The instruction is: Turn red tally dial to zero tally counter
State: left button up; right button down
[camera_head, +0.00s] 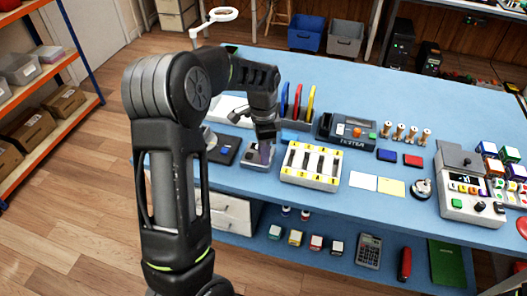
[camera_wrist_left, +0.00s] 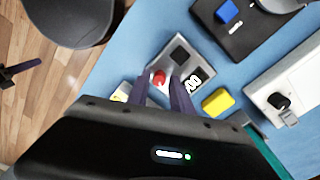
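The tally counter (camera_wrist_left: 181,52) is a small grey box with dark square panels and a white-digit display (camera_wrist_left: 193,83), partly covered by a finger; the digits I can see look like zeros. The red tally dial (camera_wrist_left: 159,77) is a small round knob on it. In the head view the tally counter (camera_head: 257,165) sits near the table's front edge, partly behind my gripper. My left gripper (camera_head: 264,156) points down at it. In the left wrist view the gripper (camera_wrist_left: 159,79) has its fingers apart, one on each side of the dial, with small gaps. My right gripper is not in view.
Behind stand a holder with coloured upright pieces (camera_head: 297,122) and a tester box (camera_head: 347,131). A lower shelf holds small boxes.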

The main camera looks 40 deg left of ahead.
pick_arm(q)
notch_tip(320, 180, up, 8)
jog(key=shift+w+a+f+b, duration=0.1)
jog(key=shift+a+b, duration=0.05)
jog(key=shift+b, duration=0.15)
dwell(0.3)
dwell(0.4)
